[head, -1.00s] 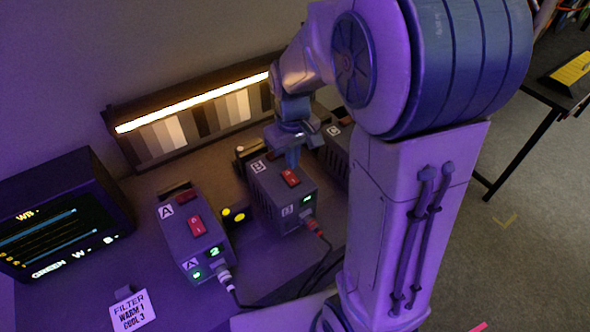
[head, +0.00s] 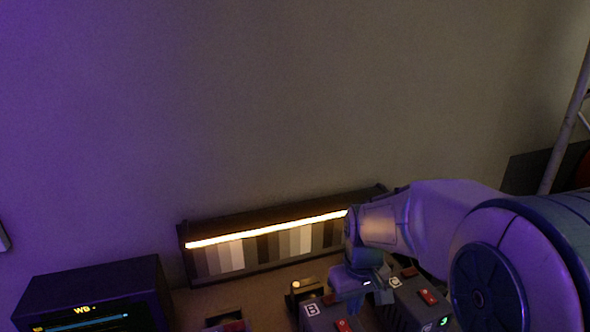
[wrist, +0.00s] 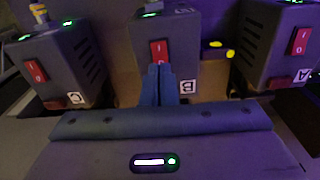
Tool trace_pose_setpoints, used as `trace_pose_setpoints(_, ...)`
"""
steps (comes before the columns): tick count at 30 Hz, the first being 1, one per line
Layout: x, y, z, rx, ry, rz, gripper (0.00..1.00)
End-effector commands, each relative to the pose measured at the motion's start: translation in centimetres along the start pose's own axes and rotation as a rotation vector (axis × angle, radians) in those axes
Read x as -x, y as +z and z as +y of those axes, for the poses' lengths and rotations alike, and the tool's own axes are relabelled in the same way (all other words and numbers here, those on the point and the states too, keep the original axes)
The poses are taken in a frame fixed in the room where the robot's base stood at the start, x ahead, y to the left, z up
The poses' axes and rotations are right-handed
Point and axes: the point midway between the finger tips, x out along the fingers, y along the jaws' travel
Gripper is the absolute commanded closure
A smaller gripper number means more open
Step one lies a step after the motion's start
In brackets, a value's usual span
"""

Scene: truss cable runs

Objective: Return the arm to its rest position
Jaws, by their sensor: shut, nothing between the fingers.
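My gripper (head: 372,308) hangs over the back of the row of grey boxes, by box B and box C, in the head view. In the wrist view its two blue fingers (wrist: 160,84) are together and empty, in front of the red switch (wrist: 159,52) of box B (wrist: 180,30). I cannot tell whether the fingertips touch the box. My arm (head: 430,220) reaches in from the lower right of the head view.
Box C (wrist: 60,62) and box A (wrist: 270,50) flank box B. Behind them stands a lit strip panel (head: 265,240) against a bare wall (head: 300,100). A dark monitor (head: 95,285) is at lower left. A pole (head: 568,120) stands at right.

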Motion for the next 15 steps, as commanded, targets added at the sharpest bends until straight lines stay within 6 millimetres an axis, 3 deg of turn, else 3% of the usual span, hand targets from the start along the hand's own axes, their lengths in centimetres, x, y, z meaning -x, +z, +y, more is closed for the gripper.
trace_pose_setpoints(6,3.9,4.4,-0.7,-0.098,0.013,0.113,1.00)
trace_pose_setpoints(15,6.6,10.3,-1.9,-0.223,0.042,0.247,1.00)
